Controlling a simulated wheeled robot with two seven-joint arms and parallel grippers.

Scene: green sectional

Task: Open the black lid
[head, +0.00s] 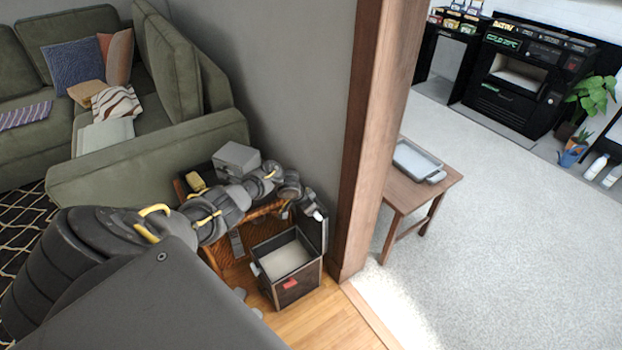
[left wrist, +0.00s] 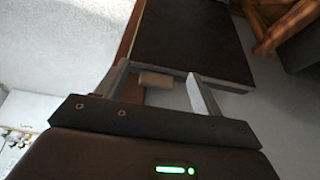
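A dark box (head: 298,289) with a pale inside and a red label stands on the wood floor in the head view. Its black lid (head: 311,222) stands up about vertically along the box's right back side, so the box is open. In the left wrist view the lid looks like a dark flat panel (left wrist: 190,38) just beyond my fingers. My left gripper (left wrist: 158,70) is open, its two fingers apart, with a small pale block (left wrist: 155,79) seen between them. In the head view my left arm reaches over to the lid and its fingers are hard to make out. My right gripper is not seen.
A wooden post and grey wall (head: 365,150) rise close to the right of the box. Behind my arm are a wicker-like stand (head: 235,272) and a grey box (head: 236,157). A small table (head: 446,183) with a tray (head: 416,160) stands beyond the post. A green sofa (head: 165,150) is at left.

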